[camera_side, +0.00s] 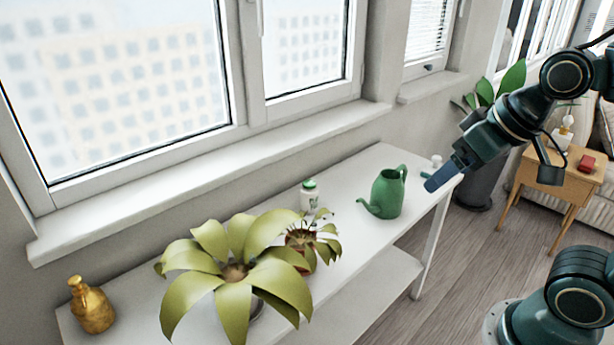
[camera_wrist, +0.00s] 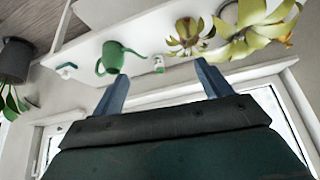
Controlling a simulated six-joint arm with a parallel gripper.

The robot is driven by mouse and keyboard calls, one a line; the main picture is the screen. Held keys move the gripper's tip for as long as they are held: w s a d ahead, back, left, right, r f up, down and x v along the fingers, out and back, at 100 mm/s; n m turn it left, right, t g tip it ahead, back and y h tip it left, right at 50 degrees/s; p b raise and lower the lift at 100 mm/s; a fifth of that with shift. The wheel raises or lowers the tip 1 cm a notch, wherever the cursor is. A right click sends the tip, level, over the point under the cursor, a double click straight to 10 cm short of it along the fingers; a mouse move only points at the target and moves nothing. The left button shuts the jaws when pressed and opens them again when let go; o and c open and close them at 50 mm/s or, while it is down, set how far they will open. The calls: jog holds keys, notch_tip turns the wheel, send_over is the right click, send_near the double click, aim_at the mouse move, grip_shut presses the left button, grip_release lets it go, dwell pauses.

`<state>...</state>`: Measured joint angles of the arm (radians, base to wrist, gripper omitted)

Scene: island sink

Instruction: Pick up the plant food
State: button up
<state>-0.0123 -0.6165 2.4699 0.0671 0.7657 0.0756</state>
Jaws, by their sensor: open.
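The plant food looks to be the small white bottle with a green cap (camera_side: 309,195), upright on the white table behind the small potted plant, which hides its lower part. It also shows in the wrist view, a small white and green shape (camera_wrist: 159,64) seen between my fingers but well beyond them. My gripper (camera_side: 432,184) is above the right end of the table, right of the watering can and away from the bottle. Its blue fingers (camera_wrist: 160,72) are spread apart with nothing between them.
A green watering can (camera_side: 388,193) stands between the bottle and my gripper. A small potted plant (camera_side: 303,248) and a large-leaved plant (camera_side: 238,272) crowd the bottle's front. A gold vase (camera_side: 91,306) stands far left. A small white item (camera_side: 437,160) sits behind my gripper.

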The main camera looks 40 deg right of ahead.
jog(key=w+d+f+m+t+h, duration=0.1)
jog(key=w+d+f+m+h, duration=0.15)
jog(key=w, duration=0.55)
jog(key=w+d+f+m+h, duration=0.1)
jog(key=w+d+f, duration=0.25)
jog(key=w, duration=0.35)
jog(key=w+d+f+m+t+h, duration=0.15)
jog(key=w+f, duration=0.25)
jog(key=w, duration=0.4)
jog(key=w+f+t+h, duration=0.1)
jog(key=w+f+t, duration=0.1)
jog(key=w+f, duration=0.5)
jog(key=n+t+y, duration=0.1)
jog(key=n+t, duration=0.1)
send_near(313, 198)
jog(key=shift+s, duration=0.2)
jog(key=shift+x, duration=4.3)
jog(key=shift+x, duration=2.55)
